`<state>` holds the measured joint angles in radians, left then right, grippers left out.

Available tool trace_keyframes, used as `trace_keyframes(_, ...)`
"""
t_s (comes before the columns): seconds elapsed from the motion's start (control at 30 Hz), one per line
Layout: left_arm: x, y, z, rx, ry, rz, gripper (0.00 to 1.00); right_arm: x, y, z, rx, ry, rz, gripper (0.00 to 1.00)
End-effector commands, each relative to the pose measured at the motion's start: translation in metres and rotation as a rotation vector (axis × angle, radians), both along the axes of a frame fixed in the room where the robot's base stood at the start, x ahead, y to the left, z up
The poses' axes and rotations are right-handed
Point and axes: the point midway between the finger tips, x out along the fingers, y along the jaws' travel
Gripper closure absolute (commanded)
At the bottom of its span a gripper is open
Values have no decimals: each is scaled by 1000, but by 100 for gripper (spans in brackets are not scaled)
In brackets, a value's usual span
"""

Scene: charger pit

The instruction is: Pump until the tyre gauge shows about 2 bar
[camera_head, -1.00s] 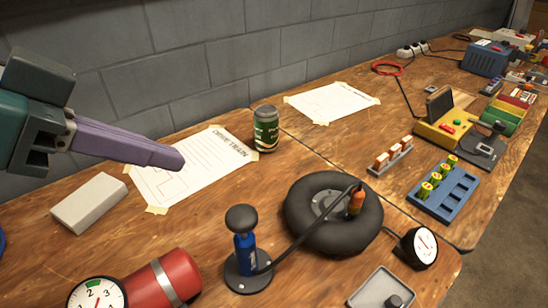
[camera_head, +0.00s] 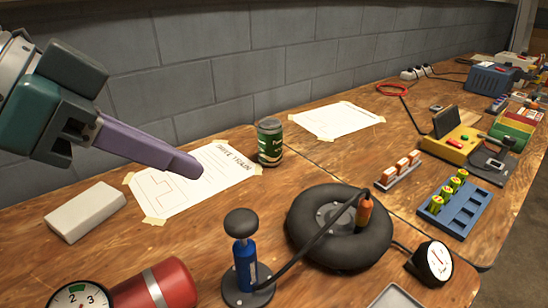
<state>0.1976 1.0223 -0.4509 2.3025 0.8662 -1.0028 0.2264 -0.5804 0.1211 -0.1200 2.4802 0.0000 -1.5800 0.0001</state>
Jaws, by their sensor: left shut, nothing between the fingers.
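My left gripper (camera_head: 188,163) is shut and empty, its purple fingers above the taped drawing at the left. A blue hand pump (camera_head: 245,265) with a black knob (camera_head: 241,222) stands upright on a round base at the front centre, apart from the gripper. Its knob is raised above the blue body. A black hose runs from it to the black tyre (camera_head: 310,245), which lies flat. A white-faced gauge (camera_head: 436,262) stands to the right of the tyre, joined by a thin hose; its reading is too small to tell. My right gripper is not in view.
A red cylinder (camera_head: 180,282) with a numbered dial (camera_head: 80,298) lies at the front left, cut by the frame edge. A green can (camera_head: 270,142), a white block (camera_head: 86,211) and a blue battery rack (camera_head: 463,212) stand around. Bare wood lies between pump and drawing.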

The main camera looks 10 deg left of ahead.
Motion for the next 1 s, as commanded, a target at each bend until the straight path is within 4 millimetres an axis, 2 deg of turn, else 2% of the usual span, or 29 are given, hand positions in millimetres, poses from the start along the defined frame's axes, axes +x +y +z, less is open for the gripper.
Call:
trace_keyframes(0.1,15,-13,-21,-6,1,1,100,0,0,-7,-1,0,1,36)
trace_keyframes(0.3,38,-31,-50,-1,1,-1,100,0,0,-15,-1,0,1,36)
trace_keyframes(0.5,35,-28,-79,2,2,-1,100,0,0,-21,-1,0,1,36)
trace_keyframes(0.67,35,-28,-86,2,1,-3,100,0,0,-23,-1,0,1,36)
trace_keyframes(1.0,35,-28,-87,2,-1,-2,100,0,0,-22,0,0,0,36)
